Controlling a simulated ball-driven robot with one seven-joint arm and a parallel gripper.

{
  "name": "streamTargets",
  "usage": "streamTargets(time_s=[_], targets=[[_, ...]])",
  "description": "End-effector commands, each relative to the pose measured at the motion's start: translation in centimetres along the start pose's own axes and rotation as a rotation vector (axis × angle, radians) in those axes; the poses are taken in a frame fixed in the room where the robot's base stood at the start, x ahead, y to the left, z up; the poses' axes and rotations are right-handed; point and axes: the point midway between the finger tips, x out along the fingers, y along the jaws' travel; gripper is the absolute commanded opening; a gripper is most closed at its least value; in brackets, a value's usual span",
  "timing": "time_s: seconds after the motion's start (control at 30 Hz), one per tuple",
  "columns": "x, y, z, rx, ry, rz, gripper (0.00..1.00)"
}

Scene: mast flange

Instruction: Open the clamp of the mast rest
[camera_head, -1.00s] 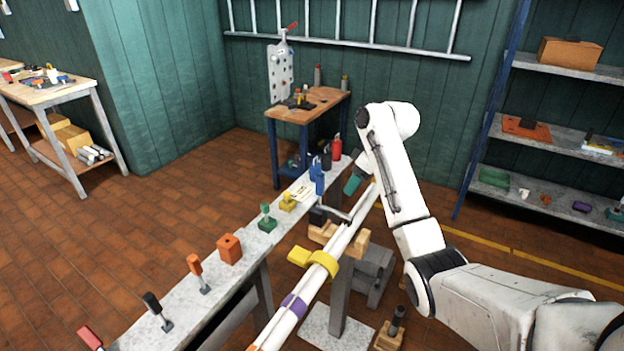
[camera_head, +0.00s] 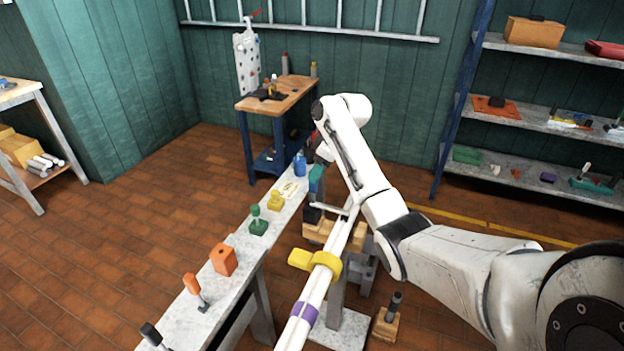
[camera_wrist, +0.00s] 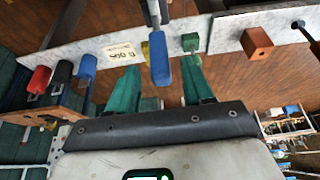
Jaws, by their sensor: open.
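The white mast (camera_head: 318,287) lies slanted across the wooden mast rest (camera_head: 318,233). The rest's dark clamp (camera_head: 312,214) is beside the mast, partly hidden by my arm. In the wrist view, a blue handle (camera_wrist: 161,58) on a grey shaft stands between my gripper's (camera_wrist: 160,82) two green fingers. The fingers are spread, with a visible gap on each side of the handle. In the head view, my gripper (camera_head: 316,178) is at the handle above the clamp and hides most of it. Whether the clamp's jaw is parted cannot be made out.
A wooden block with a dark handle (camera_head: 387,318) stands right.

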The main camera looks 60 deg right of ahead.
Motion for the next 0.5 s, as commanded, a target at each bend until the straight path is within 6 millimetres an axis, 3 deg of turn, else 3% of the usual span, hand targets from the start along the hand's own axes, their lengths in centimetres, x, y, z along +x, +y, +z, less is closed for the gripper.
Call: streamTargets(time_s=[0.2,0.5], targets=[[3.4,0.0,0.0,-0.001,-0.001,-0.001,0.51],[4.8,0.0,0.0,-0.001,0.000,0.000,0.51]])
